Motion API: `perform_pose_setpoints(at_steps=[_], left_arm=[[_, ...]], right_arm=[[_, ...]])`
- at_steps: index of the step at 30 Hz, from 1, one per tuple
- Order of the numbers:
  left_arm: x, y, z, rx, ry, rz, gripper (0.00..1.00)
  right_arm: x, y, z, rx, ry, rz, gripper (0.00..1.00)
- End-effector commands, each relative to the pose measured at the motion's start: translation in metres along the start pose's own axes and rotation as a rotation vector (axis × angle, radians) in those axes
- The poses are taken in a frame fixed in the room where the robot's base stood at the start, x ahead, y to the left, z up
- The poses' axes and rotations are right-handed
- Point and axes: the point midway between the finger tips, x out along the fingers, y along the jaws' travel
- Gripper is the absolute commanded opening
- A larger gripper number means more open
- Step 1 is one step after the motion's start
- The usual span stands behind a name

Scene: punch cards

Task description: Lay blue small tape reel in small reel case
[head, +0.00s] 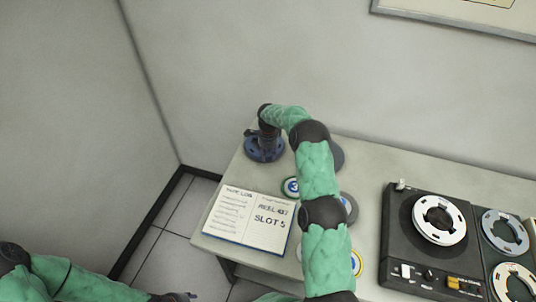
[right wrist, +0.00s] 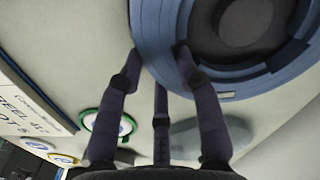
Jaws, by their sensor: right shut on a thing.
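My right gripper (head: 265,132) is at the table's far left corner, pointing down. It is shut on the rim of a blue round reel (head: 264,154). In the right wrist view the fingers (right wrist: 158,52) pinch the near edge of this blue ring (right wrist: 160,72), which has notches and a dark round middle with a hub. I cannot tell whether the dark part belongs to the reel or to a case under it. No separate small reel case can be made out clearly. My left gripper (head: 176,297) shows only partly at the bottom edge; its jaws are unclear.
An open log book (head: 228,215) reading "SLOT 5" lies at the table's front left. A green-rimmed disc (head: 291,187), a grey disc (head: 337,155) and a yellow-rimmed disc (head: 357,262) lie near my right arm. A black tape deck (head: 398,232) stands right. Walls border the table.

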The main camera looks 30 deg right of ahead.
Motion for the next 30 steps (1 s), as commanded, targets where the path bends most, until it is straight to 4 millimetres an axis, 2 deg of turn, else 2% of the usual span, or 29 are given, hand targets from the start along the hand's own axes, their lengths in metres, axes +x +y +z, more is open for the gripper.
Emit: perform_pose_setpoints(at_steps=[4,5,7,8,15,17,30], left_arm=[[0.0036,-0.0013,-0.0001,0.000,0.000,0.000,0.40],[0.0036,-0.0013,-0.0001,0.000,0.000,0.000,0.40],[0.0029,-0.0010,-0.0001,0.000,0.000,0.000,0.40],[0.0028,-0.0010,-0.0001,0.000,0.000,0.000,0.40],[0.0027,-0.0010,-0.0001,0.000,0.000,0.000,0.40],[0.0027,-0.0010,-0.0001,0.000,0.000,0.000,0.40],[0.0014,-0.0005,0.0000,0.000,0.000,0.000,0.40]], right_arm=[[0.0032,-0.0008,-0.0004,0.001,0.000,-0.003,0.00],[0.0032,-0.0009,-0.0004,0.001,0.000,-0.003,0.38],[0.0025,-0.0008,-0.0004,0.001,0.000,-0.003,0.58],[0.0026,-0.0008,-0.0004,0.001,0.000,-0.002,0.63],[0.0031,-0.0003,-0.0003,0.000,0.000,-0.001,0.63],[0.0040,0.0005,-0.0001,0.000,0.000,0.001,0.46],[0.0004,-0.0001,-0.0001,0.000,0.000,0.000,0.45]])
